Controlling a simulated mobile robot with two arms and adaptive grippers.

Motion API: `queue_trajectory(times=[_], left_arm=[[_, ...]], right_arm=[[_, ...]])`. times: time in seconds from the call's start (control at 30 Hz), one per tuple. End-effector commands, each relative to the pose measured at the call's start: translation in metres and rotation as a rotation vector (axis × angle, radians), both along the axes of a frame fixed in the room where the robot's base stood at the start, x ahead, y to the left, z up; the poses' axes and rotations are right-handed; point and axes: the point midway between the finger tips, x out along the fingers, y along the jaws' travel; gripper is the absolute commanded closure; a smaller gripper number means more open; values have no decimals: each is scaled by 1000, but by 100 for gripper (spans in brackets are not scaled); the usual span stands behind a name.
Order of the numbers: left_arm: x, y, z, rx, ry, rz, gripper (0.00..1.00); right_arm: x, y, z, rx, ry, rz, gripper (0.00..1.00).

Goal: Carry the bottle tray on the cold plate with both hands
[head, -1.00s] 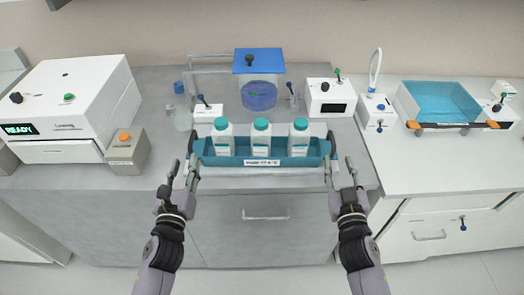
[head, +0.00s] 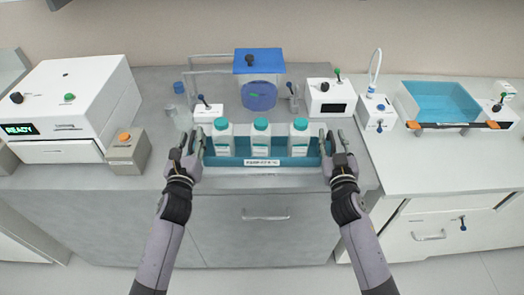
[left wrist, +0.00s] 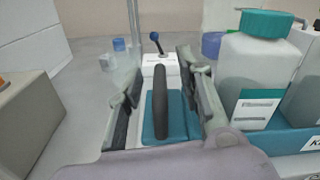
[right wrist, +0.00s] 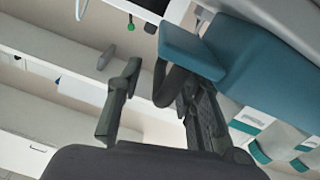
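The teal bottle tray (head: 222,161) sits on a pale plate at the counter's front edge and holds three white bottles (head: 261,140) with teal caps. A dark handle stands at each end. My left gripper (head: 191,143) is at the tray's left end. In the left wrist view its fingers are apart, with the left handle (left wrist: 161,102) between them. My right gripper (head: 334,144) is at the right end. In the right wrist view its fingers are open around the right handle (right wrist: 170,86), close to one finger. The plate is mostly hidden under the tray.
Behind the tray stand a blue-lidded vessel (head: 259,62) and a white box with a dark display (head: 331,98). A white machine (head: 75,97) and grey box (head: 128,152) are left. A blue basin (head: 440,102) is on the right counter. Bare counter lies right of the tray.

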Motion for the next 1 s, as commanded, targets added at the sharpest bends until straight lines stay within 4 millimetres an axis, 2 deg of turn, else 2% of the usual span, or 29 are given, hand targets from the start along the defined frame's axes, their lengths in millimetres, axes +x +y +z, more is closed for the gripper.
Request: queue_trajectory(times=[0.03,0.5,1.0], left_arm=[[0,0,0,0,0,0,70],[0,0,0,0,0,0,100],[-1,-1,0,-1,0,-2,100]], right_arm=[[0,0,0,0,0,0,70],[0,0,0,0,0,0,100],[0,1,0,1,-1,2,100]])
